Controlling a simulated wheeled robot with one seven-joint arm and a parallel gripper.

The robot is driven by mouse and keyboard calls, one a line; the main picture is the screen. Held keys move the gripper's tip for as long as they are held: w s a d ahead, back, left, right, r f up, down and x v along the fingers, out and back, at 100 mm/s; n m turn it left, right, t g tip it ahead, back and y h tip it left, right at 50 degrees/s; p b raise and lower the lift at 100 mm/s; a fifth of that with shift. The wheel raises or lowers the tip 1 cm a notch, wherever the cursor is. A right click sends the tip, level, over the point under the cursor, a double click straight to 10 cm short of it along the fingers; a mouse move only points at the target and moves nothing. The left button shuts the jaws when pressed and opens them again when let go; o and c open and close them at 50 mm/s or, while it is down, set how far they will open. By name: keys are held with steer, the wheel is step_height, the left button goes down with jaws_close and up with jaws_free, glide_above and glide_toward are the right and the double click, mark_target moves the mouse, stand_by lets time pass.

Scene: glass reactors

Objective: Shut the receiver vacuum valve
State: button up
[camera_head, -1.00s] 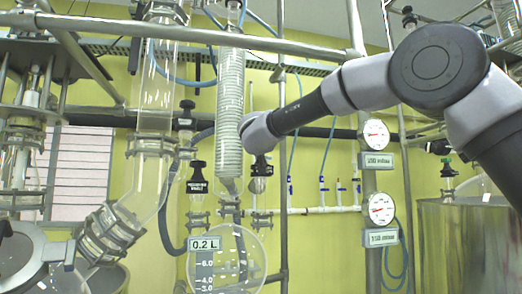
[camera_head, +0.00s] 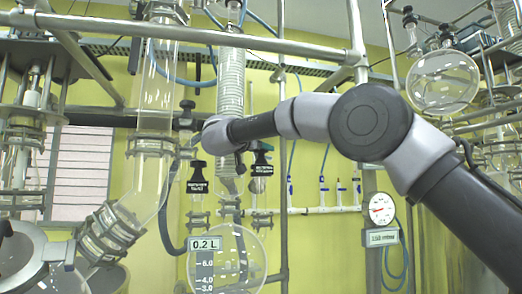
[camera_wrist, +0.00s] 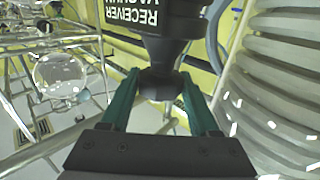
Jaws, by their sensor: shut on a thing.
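The receiver vacuum valve (camera_wrist: 183,47) is black, with a white-lettered label that reads upside down in the wrist view. My gripper (camera_wrist: 160,86) has its two green fingers on either side of the valve's dark handle and is shut on it. In the head view the valve (camera_head: 261,170) hangs right of the coiled glass condenser, with its label facing the camera. My arm's wrist is just left of it, in front of the condenser. The fingers are small and partly hidden there.
The coiled glass condenser (camera_wrist: 270,90) stands close beside my gripper in the wrist view. Another labelled black valve (camera_head: 197,182) is to the left. A round glass vessel (camera_head: 225,262) hangs below. Steel pipes and a pressure gauge (camera_head: 381,208) are at the right.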

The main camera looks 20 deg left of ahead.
steer(key=o, duration=1.4)
steer(key=shift+r+y, duration=0.1)
steer(key=shift+y, duration=0.2)
